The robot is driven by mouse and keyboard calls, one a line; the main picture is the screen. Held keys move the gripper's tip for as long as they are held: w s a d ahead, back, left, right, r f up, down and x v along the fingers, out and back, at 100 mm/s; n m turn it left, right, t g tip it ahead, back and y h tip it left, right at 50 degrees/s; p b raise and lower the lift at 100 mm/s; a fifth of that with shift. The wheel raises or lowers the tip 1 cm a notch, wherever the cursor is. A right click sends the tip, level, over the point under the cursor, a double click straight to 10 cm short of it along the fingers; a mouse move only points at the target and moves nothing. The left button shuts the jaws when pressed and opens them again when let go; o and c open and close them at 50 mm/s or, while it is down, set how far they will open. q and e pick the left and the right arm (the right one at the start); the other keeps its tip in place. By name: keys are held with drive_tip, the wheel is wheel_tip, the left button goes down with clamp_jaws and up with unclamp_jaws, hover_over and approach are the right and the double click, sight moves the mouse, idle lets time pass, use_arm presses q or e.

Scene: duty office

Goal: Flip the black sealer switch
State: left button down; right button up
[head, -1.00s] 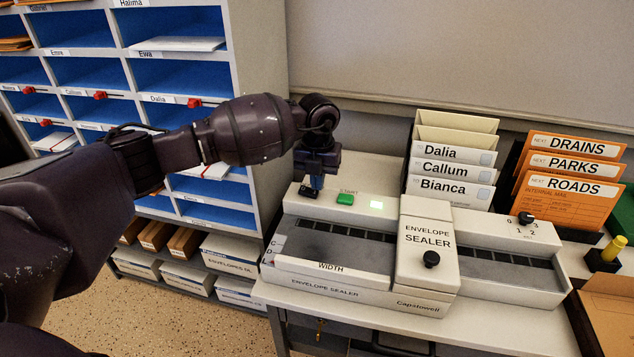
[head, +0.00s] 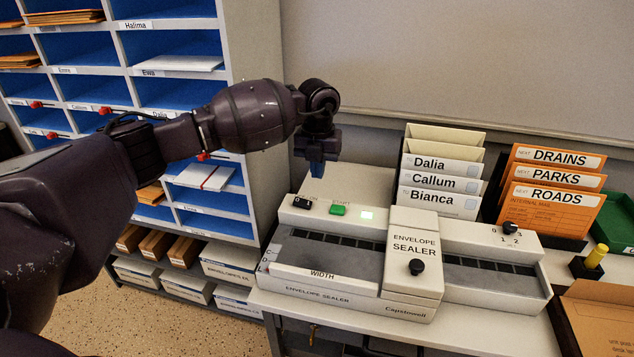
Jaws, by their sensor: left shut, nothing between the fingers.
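The envelope sealer (head: 320,291) is a long pale machine on the table. My left gripper (head: 316,172) is shut and empty, pointing down. It hovers above and slightly behind the switch, apart from it. The switch is fully visible, with small marks at its ends; I cannot tell its position for sure. My right gripper is not in view.
A pigeonhole shelf (head: 236,125) stands close at the left. Folders (head: 438,203) and orange envelopes (head: 545,211) stand behind the sealer. A black knob (head: 417,267) is on its cover. A yellow-handled stamp (head: 596,257) is at the right.

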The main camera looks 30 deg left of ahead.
use_arm(q)
wheel_tip(320, 180, up, 7)
drive_tip(key=shift+w+d, duration=0.15)
drive_tip(key=shift+d, duration=0.3)
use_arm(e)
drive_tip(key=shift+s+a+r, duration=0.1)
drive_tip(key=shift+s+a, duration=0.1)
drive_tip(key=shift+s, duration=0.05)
use_arm(q)
drive_tip(key=shift+f, duration=0.1)
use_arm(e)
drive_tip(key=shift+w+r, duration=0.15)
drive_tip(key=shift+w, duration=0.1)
